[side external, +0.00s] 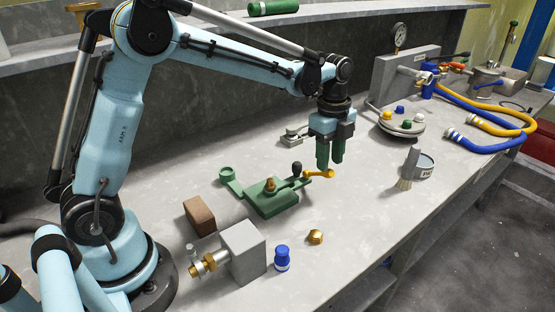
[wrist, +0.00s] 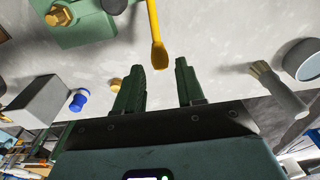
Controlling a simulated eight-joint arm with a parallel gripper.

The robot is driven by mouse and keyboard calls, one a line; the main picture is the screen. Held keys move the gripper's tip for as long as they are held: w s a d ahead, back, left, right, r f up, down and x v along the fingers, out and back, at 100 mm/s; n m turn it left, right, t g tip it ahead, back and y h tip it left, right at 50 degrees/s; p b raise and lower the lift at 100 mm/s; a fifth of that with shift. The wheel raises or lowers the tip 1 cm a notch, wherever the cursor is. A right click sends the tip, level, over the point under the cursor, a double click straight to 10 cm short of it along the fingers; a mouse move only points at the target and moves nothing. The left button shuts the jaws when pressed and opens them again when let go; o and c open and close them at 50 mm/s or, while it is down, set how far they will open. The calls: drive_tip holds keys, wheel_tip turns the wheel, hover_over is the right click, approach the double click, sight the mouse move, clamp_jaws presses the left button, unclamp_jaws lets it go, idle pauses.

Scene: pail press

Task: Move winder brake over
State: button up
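The winder brake appears to be the green base (side external: 268,203) with a brass nut on top, a black knob and a yellow lever (side external: 321,174) pointing right. My gripper (side external: 330,165) is open, fingers pointing down, just above the lever's far end. In the wrist view the lever (wrist: 154,30) comes in from the top, and its flat tip lies in the gap between the two green fingertips of my gripper (wrist: 157,66). Neither finger visibly touches it. The green base (wrist: 90,28) is at the upper left there. Whether the fingertips reach down to lever height is unclear.
A brown block (side external: 199,216), a grey block with brass fitting (side external: 242,252), a blue bottle (side external: 282,258) and a brass nut (side external: 316,237) lie nearer the front.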

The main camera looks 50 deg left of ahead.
wheel_tip(320, 180, down, 3)
drive_tip(key=shift+d+f, duration=0.1)
drive_tip(key=shift+c, duration=0.4)
drive_tip(key=c, duration=0.5)
drive_tip(key=shift+a+r, duration=0.95)
drive_tip(key=shift+r, duration=0.15)
drive_tip(key=shift+a, duration=0.1)
drive_tip(key=shift+a+r, duration=0.7)
drive_tip(key=shift+a, duration=0.3)
